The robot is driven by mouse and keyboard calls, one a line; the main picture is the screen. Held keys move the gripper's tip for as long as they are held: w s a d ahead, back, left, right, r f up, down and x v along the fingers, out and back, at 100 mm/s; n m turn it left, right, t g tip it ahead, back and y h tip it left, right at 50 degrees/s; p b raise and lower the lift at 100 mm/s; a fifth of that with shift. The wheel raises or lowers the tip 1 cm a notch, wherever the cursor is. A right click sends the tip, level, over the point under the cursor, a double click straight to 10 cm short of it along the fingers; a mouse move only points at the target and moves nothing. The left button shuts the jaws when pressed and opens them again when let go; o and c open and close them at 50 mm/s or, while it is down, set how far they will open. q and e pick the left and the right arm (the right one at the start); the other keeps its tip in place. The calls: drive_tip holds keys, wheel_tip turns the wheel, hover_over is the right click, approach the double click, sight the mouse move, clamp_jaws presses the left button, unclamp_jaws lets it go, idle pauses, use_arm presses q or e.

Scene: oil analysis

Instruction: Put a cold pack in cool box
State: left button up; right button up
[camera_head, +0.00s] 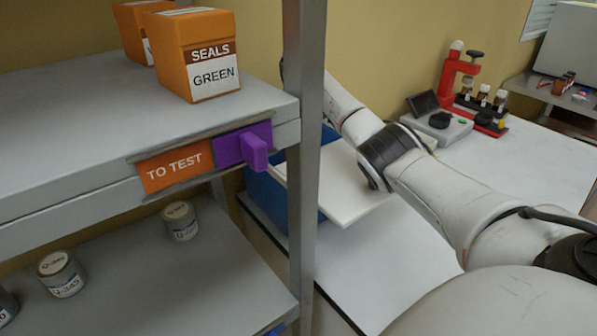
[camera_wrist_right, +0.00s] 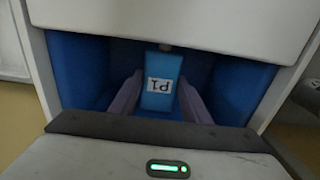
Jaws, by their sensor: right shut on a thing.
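The blue cool box (camera_head: 268,208) stands on the white bench, partly hidden behind the grey shelf post. Its white lid (camera_head: 345,185) shows to the right of the post. In the right wrist view, the blue inner wall of the box (camera_wrist_right: 75,68) surrounds my right gripper (camera_wrist_right: 160,88). Its two fingers are on either side of a light blue cold pack (camera_wrist_right: 160,98) with a white label, and are shut on it. The pack is inside the box opening; whether it touches the floor of the box is unclear. In the head view the right gripper is hidden behind the post. My left gripper is not in view.
A grey shelf (camera_head: 80,110) with orange seals boxes (camera_head: 200,50) and a lower level with cans (camera_head: 62,272) fills the left. Its upright post (camera_head: 305,150) stands close to my right arm. A red stand with bottles (camera_head: 455,85) is at the bench's back.

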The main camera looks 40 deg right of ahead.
wheel_tip(320, 180, down, 5)
drive_tip(key=shift+r, duration=0.1)
idle(0.3)
drive_tip(key=o, duration=1.3)
drive_tip(key=shift+c, duration=0.2)
wheel_tip(320, 180, up, 12)
drive_tip(key=shift+r, duration=0.1)
drive_tip(key=shift+b, duration=0.3)
